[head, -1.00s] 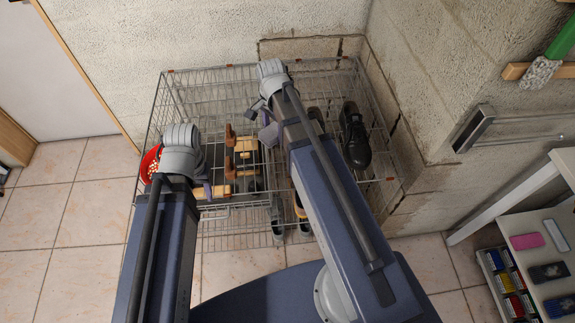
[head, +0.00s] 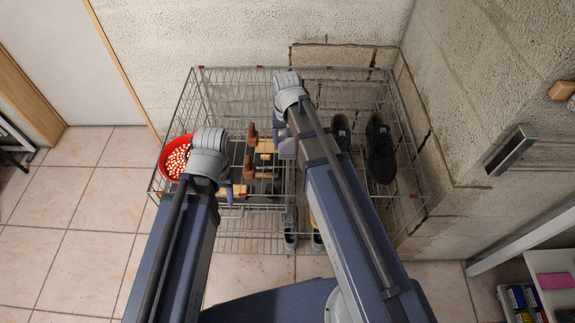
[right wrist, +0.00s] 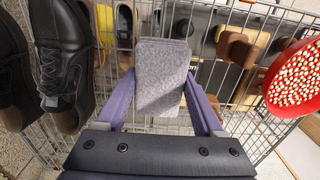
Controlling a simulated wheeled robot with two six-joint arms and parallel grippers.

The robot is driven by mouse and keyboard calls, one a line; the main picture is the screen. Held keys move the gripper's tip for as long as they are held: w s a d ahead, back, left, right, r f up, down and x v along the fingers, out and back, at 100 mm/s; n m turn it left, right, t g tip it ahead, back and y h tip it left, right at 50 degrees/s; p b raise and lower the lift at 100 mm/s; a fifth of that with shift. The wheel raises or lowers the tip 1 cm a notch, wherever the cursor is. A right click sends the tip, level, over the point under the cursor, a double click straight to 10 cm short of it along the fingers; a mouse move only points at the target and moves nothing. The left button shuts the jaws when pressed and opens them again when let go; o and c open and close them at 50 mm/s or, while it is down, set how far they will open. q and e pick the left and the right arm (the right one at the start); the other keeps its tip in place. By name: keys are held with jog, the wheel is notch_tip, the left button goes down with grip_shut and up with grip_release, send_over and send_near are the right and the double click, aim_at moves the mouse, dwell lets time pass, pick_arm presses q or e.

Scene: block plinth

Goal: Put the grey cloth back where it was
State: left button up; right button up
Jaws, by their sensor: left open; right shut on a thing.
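The grey cloth (right wrist: 162,75) is a flat, speckled grey piece in the right wrist view. My right gripper (right wrist: 158,88) is shut on it, with a purple finger on each side. In the head view my right gripper (head: 285,146) is over the wire rack (head: 235,76), and the arm hides the cloth there. The cloth is above the rack's wires, but I cannot tell whether it touches anything. My left gripper (head: 228,190) is open over the rack's left part, beside the red bowl, its fingers mostly hidden by the wrist.
A red bowl (head: 166,170) of pale beads stands at the rack's left. Black shoes (head: 381,152) stand at its right. Wooden blocks (head: 265,146) lie between my grippers. Sneakers (head: 290,228) show lower down. A rough wall (head: 440,90) bounds the right side.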

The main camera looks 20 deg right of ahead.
jog(key=b, duration=0.6)
send_over(287, 167)
notch_tip(287, 167, down, 6)
jog(key=shift+f, duration=0.1)
notch_tip(287, 167, down, 4)
jog(key=b, duration=0.3)
jog(key=shift+r, duration=0.25)
jog(key=shift+f+b, duration=0.2)
jog(key=shift+b, duration=0.15)
jog(key=o, duration=1.2)
jog(key=shift+r, duration=0.2)
